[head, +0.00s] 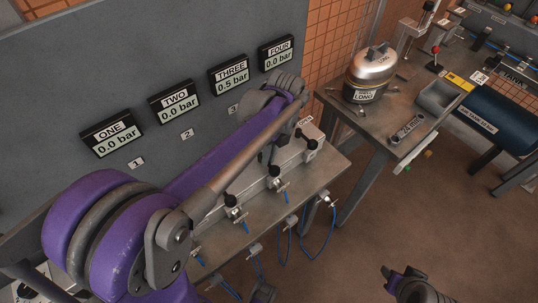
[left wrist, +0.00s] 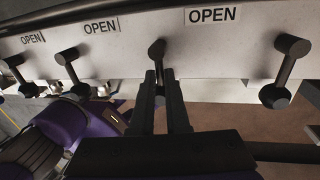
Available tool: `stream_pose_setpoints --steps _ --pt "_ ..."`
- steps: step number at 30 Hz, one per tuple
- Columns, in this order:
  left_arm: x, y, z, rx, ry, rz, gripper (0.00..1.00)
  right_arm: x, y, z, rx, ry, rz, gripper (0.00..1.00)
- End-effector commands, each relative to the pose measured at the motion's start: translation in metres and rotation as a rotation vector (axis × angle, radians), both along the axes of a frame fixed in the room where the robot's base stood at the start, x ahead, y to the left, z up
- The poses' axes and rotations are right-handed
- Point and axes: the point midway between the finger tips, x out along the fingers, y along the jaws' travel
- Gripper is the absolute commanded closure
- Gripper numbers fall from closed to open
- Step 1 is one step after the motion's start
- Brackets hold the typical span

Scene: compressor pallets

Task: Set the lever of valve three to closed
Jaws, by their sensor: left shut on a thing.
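The third lever from the left (left wrist: 157,50) on the pale valve block stands between the fingers of my left gripper (left wrist: 160,80) in the left wrist view. The fingers are shut on it. In the head view the left gripper (head: 267,155) reaches down to the block (head: 222,203), partly hidden by my arm. The gauge marked THREE (head: 230,76) reads 0.5 bar. An OPEN label (left wrist: 212,15) sits right of the held lever. What seems to be part of my right arm shows at the bottom right; its jaws are unclear.
Other levers stand on both sides of the held one, one to the right (left wrist: 287,70) and one to the left (left wrist: 70,70). Gauges ONE (head: 112,133), TWO (head: 175,102) and FOUR (head: 277,54) read 0.0 bar. Blue hoses hang below the block.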

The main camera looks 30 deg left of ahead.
Motion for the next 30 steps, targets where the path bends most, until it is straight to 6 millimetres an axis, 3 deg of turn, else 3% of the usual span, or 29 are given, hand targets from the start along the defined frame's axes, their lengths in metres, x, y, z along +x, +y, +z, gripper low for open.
stream_pose_setpoints --steps 1,6,17,30 --pt "0.000 0.001 0.000 0.002 0.000 0.000 0.83 0.000 0.000 0.000 0.000 0.000 0.000 0.56" --pt "0.000 0.000 0.000 0.001 0.000 0.001 0.56 0.000 0.000 0.000 0.000 0.000 0.000 0.56" --pt "0.001 0.000 0.005 0.001 0.000 0.001 0.56 0.000 0.000 0.001 0.000 0.000 0.000 0.56" --pt "0.015 -0.007 0.084 0.001 0.000 0.000 0.56 0.002 0.000 0.008 0.000 -0.004 0.000 0.56"
